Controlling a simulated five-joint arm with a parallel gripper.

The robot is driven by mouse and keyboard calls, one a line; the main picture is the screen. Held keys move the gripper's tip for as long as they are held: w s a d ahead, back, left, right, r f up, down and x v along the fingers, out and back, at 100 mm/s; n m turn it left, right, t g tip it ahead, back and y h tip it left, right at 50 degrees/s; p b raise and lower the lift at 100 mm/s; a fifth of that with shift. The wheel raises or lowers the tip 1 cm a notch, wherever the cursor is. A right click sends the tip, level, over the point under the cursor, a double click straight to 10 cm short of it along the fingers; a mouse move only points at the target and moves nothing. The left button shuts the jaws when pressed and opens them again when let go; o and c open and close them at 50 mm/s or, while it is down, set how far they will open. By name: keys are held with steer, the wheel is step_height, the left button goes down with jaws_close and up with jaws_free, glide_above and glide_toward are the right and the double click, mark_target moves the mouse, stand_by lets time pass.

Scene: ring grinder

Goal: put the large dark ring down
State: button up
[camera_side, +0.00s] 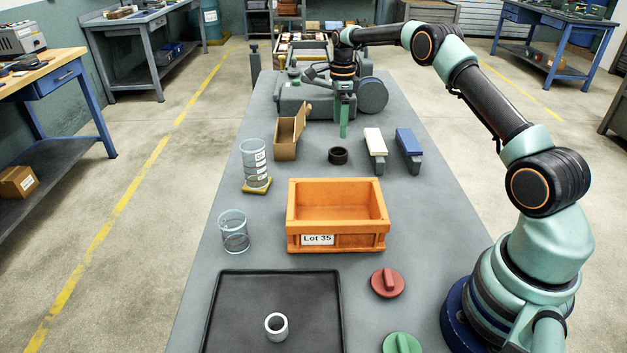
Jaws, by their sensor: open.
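A dark ring (338,156) lies flat on the grey bench, behind the orange crate and apart from the things around it. My gripper (344,130) points down above the bench, a little behind the ring in the picture. It is open, and I see nothing held in it. Its fingers overlap in this view, so the gap between them is hard to see. A smaller light ring (276,326) rests on the black tray (225,310) at the front.
The orange crate (312,241), labelled Lot 35, is empty. A cardboard box (286,140) and clear cylinders (254,165) (234,232) stand left. White (374,142) and blue (408,143) blocks stand right. Red (388,283) and green (402,343) knobs lie in front. A grinder (305,100) stands behind.

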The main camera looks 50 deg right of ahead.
steer(key=s+a+r+n+t, duration=0.1)
steer(key=s+a+r+n, duration=0.4)
steer(key=r, duration=0.4)
steer(key=s+a+r+n+t, duration=0.2)
steer(key=a+r+n, duration=0.4)
steer(key=a+r, duration=0.15)
steer(key=s+a+n+t, duration=0.1)
steer(key=s+a+n, duration=0.3)
steer(key=s+n, duration=0.3)
steer(key=s+a+f+n+t, duration=0.1)
steer(key=s+a+n, duration=0.4)
steer(key=s, duration=0.5)
steer(key=n, duration=0.2)
steer(key=shift+s+f+n+t, duration=0.2)
steer(key=shift+s+n+t, duration=0.1)
steer(key=shift+s+n, duration=0.1)
